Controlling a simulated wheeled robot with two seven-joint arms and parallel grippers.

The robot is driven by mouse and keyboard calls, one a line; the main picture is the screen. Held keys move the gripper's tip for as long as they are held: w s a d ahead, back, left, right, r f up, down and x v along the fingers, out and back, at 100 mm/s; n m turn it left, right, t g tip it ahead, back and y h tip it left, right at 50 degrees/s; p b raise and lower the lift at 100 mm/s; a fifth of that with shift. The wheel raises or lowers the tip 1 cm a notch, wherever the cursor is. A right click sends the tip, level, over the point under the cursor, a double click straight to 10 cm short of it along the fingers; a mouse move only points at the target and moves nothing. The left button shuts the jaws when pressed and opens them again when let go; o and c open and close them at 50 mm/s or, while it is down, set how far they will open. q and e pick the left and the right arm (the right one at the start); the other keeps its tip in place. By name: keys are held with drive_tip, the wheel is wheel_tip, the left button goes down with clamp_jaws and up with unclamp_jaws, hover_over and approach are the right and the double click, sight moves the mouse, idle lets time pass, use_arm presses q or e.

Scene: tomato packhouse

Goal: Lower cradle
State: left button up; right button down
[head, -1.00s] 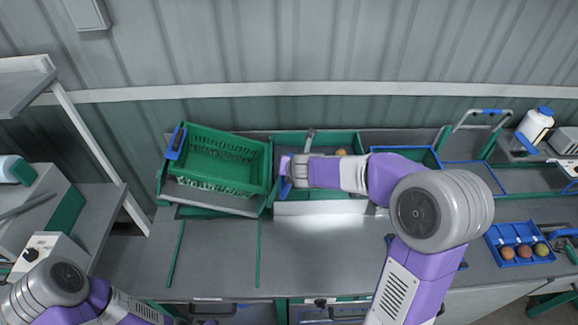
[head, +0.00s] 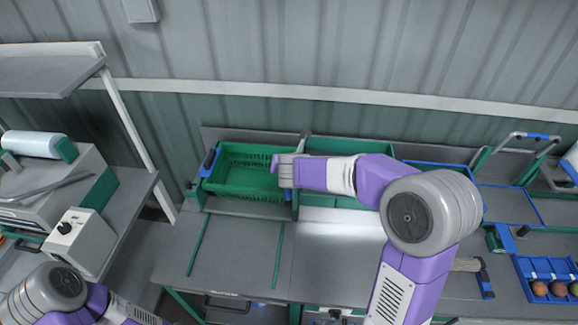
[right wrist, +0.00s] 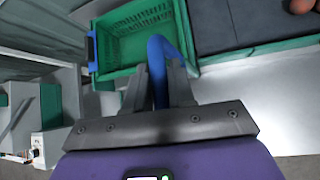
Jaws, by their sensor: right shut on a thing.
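A green slatted crate (head: 245,187) sits in the cradle (head: 245,209) at the back of the bench and looks about level in the head view. A blue handle (head: 208,161) shows at the cradle's left side. My right gripper (head: 281,171) is at the crate's right side. In the right wrist view, my right gripper (right wrist: 160,78) is shut on a blue handle (right wrist: 156,60) beside the crate (right wrist: 140,38). The crate looks empty. In the head view the held handle is hidden by my gripper. My left gripper is out of view; only its arm shows at lower left.
A green bin (head: 350,148) stands right of the crate, partly behind my right arm. A blue tray (head: 545,278) with tomatoes is at the far right. A grey machine (head: 60,190) and shelf (head: 50,75) stand at the left. The bench front (head: 225,255) is mostly clear.

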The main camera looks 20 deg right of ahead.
drive_tip(key=shift+a, duration=0.2)
idle(0.4)
drive_tip(key=c, duration=1.2)
unclamp_jaws()
drive_tip(key=shift+w, duration=0.1)
drive_tip(key=shift+o, duration=0.6)
drive_tip(key=shift+w+a, duration=0.1)
drive_tip(key=shift+a, duration=0.05)
drive_tip(key=shift+s+r, duration=0.25)
drive_tip(key=shift+s, duration=0.05)
drive_tip(key=v, duration=0.6)
drive_tip(key=shift+s+a+r+p, duration=0.2)
drive_tip(key=shift+s+r+p, duration=0.05)
drive_tip(key=shift+s+p, duration=0.1)
